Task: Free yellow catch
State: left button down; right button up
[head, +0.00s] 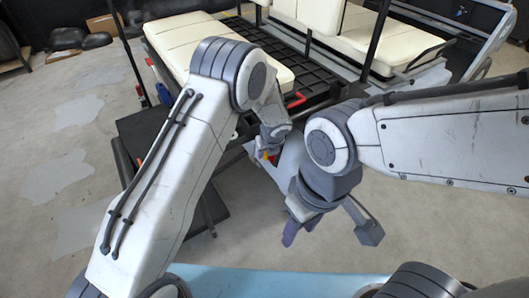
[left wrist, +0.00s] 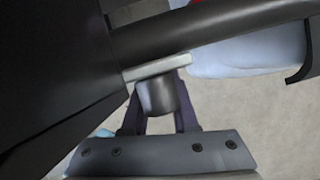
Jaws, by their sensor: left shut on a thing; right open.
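My left gripper (head: 268,155) reaches down beside the dark cart frame. A small yellow patch (head: 264,154), likely the yellow catch, shows at its fingertips with a bit of red beside it. The fingers cover most of it. In the left wrist view my left gripper (left wrist: 157,112) is shut on a short dark grey knob (left wrist: 156,96), which sits below a pale grey bar (left wrist: 157,68). No yellow shows there, so I cannot tell whether the knob belongs to the catch. My right gripper (head: 298,228) is open and empty, pointing down, lower and to the right.
The cart with cream seats (head: 190,42) and a black slatted deck (head: 268,48) stands behind my arms. A red handle (head: 296,100) lies at its near edge.

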pick_arm(q)
jog(key=shift+r+p, duration=0.15)
jog(key=shift+p, duration=0.35)
jog(key=y+p, duration=0.1)
jog(key=p, duration=0.1)
jog(key=g+p, duration=0.1)
jog(key=p, duration=0.2)
jog(key=shift+s+a+r+y, duration=0.2)
jog(key=shift+s+a+y, duration=0.1)
jog(key=shift+a+y, duration=0.1)
jog(key=shift+s+a+m+g+y+b, duration=0.25)
jog(key=shift+g+y, duration=0.2)
jog(key=shift+y, duration=0.2)
jog(key=shift+s+a+m+g+y+b, duration=0.15)
jog(key=shift+a+m+g+y, duration=0.1)
jog(key=shift+g+y, duration=0.25)
jog(key=shift+s+a+m+g+y+b, duration=0.15)
jog(key=shift+a+m+g+y+b, duration=0.15)
jog(key=shift+y, duration=0.45)
jog(key=shift+r, duration=0.1)
jog(key=c, duration=0.7)
grip_release()
